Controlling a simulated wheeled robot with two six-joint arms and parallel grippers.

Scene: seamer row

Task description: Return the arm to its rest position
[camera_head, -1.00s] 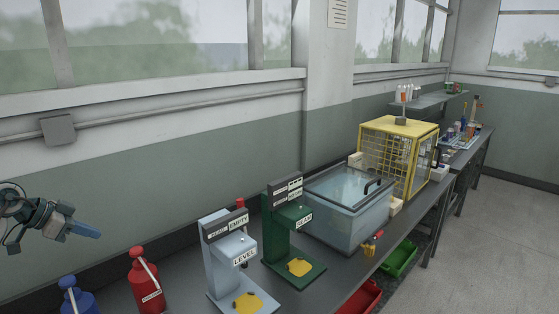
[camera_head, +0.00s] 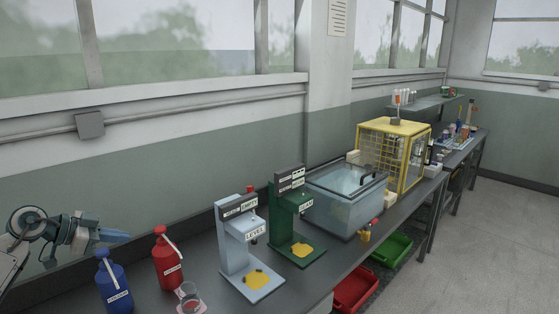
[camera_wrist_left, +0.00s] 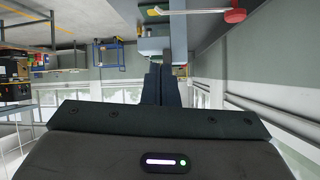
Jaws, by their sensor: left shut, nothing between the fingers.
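My left gripper (camera_head: 114,237) is at the left of the head view, raised above the bench near the wall. Its blue-grey fingers are closed together and hold nothing. The closed fingers also show in the left wrist view (camera_wrist_left: 161,84), with the bench and room upside down beyond them. A blue bottle (camera_head: 115,284) and a red bottle (camera_head: 168,260) stand on the bench in front of and to the right of the gripper, apart from it. My right gripper does not show.
A clear cup (camera_head: 190,299) stands beside the red bottle. A grey machine (camera_head: 238,245) and a green machine (camera_head: 290,212) follow, then a glass tank (camera_head: 345,205) and a yellow cage (camera_head: 398,127). Red (camera_head: 355,290) and green (camera_head: 393,250) bins sit below the bench's front edge.

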